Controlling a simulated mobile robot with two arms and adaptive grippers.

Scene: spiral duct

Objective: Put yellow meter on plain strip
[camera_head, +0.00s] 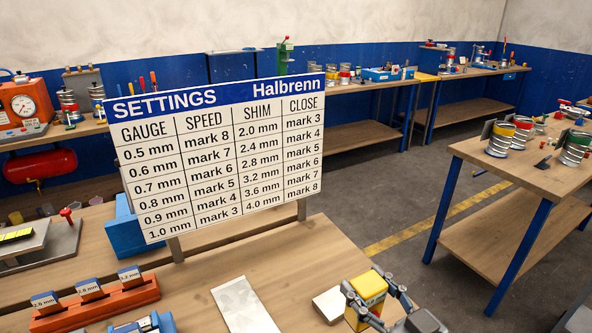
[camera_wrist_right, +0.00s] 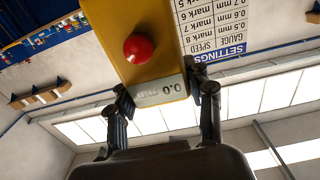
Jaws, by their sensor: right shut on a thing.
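The yellow meter (camera_head: 367,288) is held upright at the bottom of the head view, right of the plain strip. My right gripper (camera_head: 372,294) is shut on it, one finger on each side. In the right wrist view the meter (camera_wrist_right: 142,22) shows a red button and a display reading 0.0, between the fingertips (camera_wrist_right: 159,88). The plain strip (camera_head: 243,306) is a bare pale metal sheet lying on the bench, left of the gripper and apart from it. I cannot tell whether the meter's bottom touches anything. My left gripper is not in view.
The settings board (camera_head: 220,152) stands on posts behind the strip. An orange rack (camera_head: 95,304) with labelled shims is at left. A side table (camera_head: 530,168) with cans stands at right across the floor.

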